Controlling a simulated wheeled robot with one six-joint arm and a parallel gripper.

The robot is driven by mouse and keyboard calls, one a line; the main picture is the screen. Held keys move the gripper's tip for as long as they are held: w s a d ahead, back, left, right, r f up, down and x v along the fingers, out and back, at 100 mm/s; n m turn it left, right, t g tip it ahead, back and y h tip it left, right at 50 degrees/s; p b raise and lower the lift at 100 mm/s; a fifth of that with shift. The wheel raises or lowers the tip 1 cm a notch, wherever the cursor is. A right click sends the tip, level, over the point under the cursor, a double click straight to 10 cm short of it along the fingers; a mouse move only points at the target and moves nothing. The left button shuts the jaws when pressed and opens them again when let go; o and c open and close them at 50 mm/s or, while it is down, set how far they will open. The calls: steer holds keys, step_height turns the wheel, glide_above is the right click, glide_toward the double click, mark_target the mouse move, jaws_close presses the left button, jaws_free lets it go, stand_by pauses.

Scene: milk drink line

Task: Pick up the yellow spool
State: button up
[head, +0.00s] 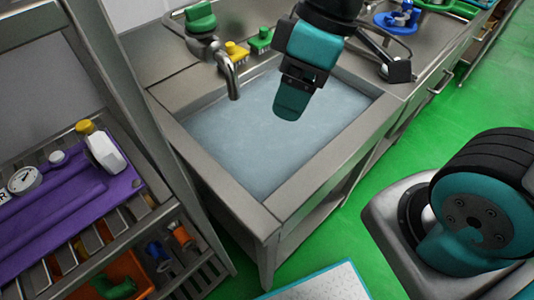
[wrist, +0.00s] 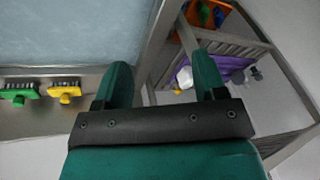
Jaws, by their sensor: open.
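I cannot make out a clear yellow spool in either view. The yellow things I see are a yellow brush (head: 236,51) behind the sink, also in the wrist view (wrist: 65,93), and the yellow cap of a white bottle (head: 104,150) on the rack at left. Small orange (head: 182,237) and blue (head: 158,251) pieces lie on the lower rack shelf, partly hidden and too small to name surely. My gripper (head: 291,103) hangs over the sink, open and empty. In the wrist view my gripper (wrist: 163,82) has its teal fingers apart with nothing between them.
The water-filled sink (head: 367,88) lies below my gripper, with a tap (head: 228,72) at its back left. A green brush (head: 260,41) stands beside the yellow one. The metal rack holds a purple tray (head: 90,205) and, lower, an orange bin (head: 125,268).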

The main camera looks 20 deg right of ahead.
steer(key=w+d+f+n+h+b, duration=0.1)
steer(key=w+d+f+n+b, duration=0.15)
steer(key=w+f+n, duration=0.55)
steer(key=n+h+b, duration=0.1)
steer(key=n, duration=0.3)
glide_toward(276, 150)
steer(key=shift+g, duration=0.3)
steer(key=f, duration=0.4)
steer(key=a+f+b, duration=0.1)
steer(key=f, duration=0.1)
steer(key=shift+w, duration=0.1)
steer(key=shift+a+f, duration=0.15)
steer(key=shift+f, duration=1.3)
steer(key=shift+a+f, duration=0.15)
steer(key=shift+f, duration=1.3)
jaws_close()
